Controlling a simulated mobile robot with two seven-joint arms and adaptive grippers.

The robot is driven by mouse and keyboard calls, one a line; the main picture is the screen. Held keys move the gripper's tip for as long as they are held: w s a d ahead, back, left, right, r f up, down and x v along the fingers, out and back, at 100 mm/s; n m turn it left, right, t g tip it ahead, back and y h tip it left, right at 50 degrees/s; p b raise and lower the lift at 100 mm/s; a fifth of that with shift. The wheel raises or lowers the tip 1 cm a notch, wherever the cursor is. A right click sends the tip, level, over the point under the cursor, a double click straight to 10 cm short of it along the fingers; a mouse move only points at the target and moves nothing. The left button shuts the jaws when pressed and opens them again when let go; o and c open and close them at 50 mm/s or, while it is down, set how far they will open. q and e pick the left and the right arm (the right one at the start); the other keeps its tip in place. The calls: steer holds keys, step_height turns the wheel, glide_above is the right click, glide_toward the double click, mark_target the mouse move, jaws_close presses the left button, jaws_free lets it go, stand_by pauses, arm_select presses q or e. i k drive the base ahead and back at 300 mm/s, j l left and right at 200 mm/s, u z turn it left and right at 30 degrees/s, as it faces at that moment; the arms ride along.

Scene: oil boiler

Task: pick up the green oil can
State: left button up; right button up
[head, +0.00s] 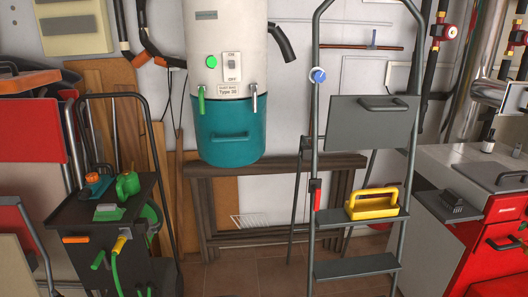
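A small green can (127,186), which looks like the green oil can, stands on the top of a black cart (75,213) at the left in the head view. It is near the right part of the cart top. An orange and teal item (97,184) stands just left of it. A flat green item (108,212) lies in front of it. Neither of my grippers shows in the head view.
The cart's tall handle frame (170,150) rises behind the can. A stepladder (408,190) with a yellow toolbox (373,204) stands right of centre. A white and teal tank (228,128) hangs on the wall. Red cabinets (30,131) stand at the left. Some floor is clear in the middle.

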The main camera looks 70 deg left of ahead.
mark_target(128, 184)
steer(key=u, duration=3.25)
steer(key=i, duration=0.1)
